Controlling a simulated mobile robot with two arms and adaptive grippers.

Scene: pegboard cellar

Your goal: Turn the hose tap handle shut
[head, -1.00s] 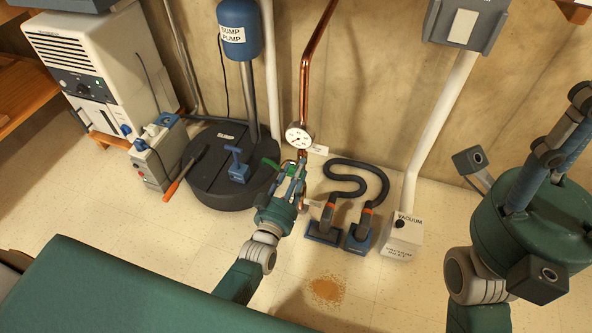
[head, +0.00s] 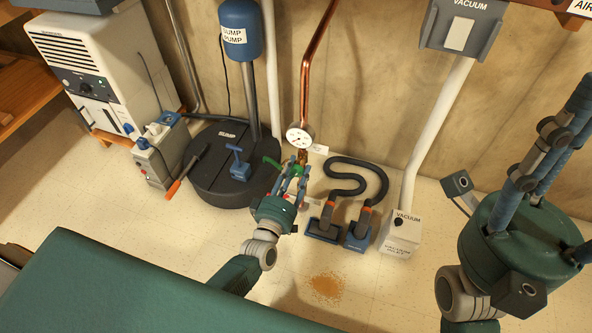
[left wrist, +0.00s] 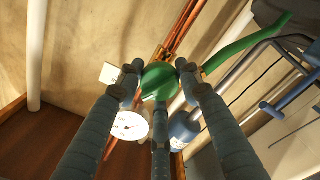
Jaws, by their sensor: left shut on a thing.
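The hose tap handle is a green rounded knob (left wrist: 160,80) in the left wrist view, between my left gripper's fingers. In the head view, the left gripper (head: 291,165) is at the foot of the copper pipe (head: 306,85), just below a white dial gauge (head: 299,137). Its fingers are shut on the green handle and hide part of it. A green hose (left wrist: 245,42) runs off to the upper right in the left wrist view. My right gripper (head: 560,135) is at the right of the head view, away from the tap; its fingertips are unclear.
Left of the tap stand a dark round sump lid (head: 215,185) and a blue pump tank (head: 238,30). Right of it lie a black hose with floor nozzles (head: 345,178) and a white vacuum inlet box (head: 402,232). Brown grit (head: 327,287) lies on the otherwise open floor in front.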

